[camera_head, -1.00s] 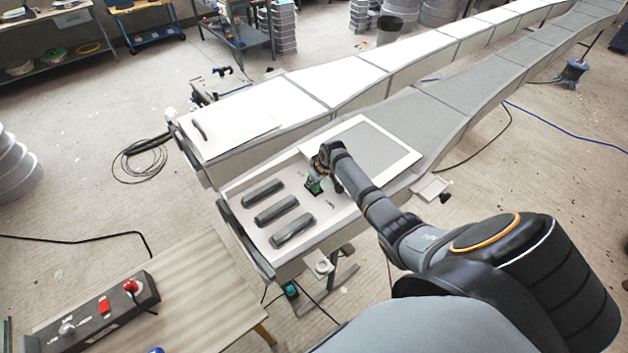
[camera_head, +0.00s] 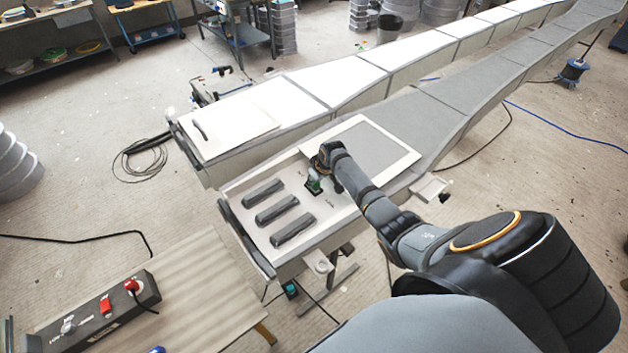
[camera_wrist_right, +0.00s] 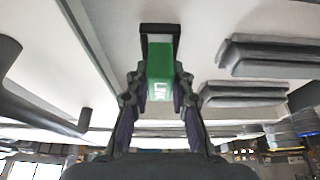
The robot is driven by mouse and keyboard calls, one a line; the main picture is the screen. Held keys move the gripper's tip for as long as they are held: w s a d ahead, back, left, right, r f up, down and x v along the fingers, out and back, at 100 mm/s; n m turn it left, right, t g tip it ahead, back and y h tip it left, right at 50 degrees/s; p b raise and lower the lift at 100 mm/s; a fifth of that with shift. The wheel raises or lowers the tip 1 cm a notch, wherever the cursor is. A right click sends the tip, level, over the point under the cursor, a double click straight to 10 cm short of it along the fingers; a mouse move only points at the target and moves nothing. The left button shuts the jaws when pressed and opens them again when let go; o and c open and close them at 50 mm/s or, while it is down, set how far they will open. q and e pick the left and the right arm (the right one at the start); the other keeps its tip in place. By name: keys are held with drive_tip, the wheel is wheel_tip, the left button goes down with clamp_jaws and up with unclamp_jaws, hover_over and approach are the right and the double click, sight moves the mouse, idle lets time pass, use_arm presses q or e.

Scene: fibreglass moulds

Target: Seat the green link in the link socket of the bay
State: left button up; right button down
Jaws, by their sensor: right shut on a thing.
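The green link (camera_wrist_right: 160,72) is a green block with a white mark, held between the two fingers of my right gripper (camera_wrist_right: 160,88) in the right wrist view. A dark bracket-like socket (camera_wrist_right: 159,30) stands just beyond the link's far end. The link's end overlaps or meets it; I cannot tell how deep it sits. In the head view the green link (camera_head: 314,186) is small under my right gripper (camera_head: 318,175), over the white floor of the bay (camera_head: 330,212). The gripper hides part of it. My left gripper is not in view.
Several dark grey bars (camera_head: 276,208) lie in the bay left of the link. A raised grey panel with a white frame (camera_head: 405,160) is to the right. A control box (camera_head: 105,308) sits on a wooden table (camera_head: 205,290) at lower left.

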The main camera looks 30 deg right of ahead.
drive_tip(key=shift+f+b, duration=0.4)
drive_tip(key=shift+f, duration=0.05)
idle(0.4)
drive_tip(key=shift+r+p, duration=0.5)
drive_tip(key=shift+p, duration=0.05)
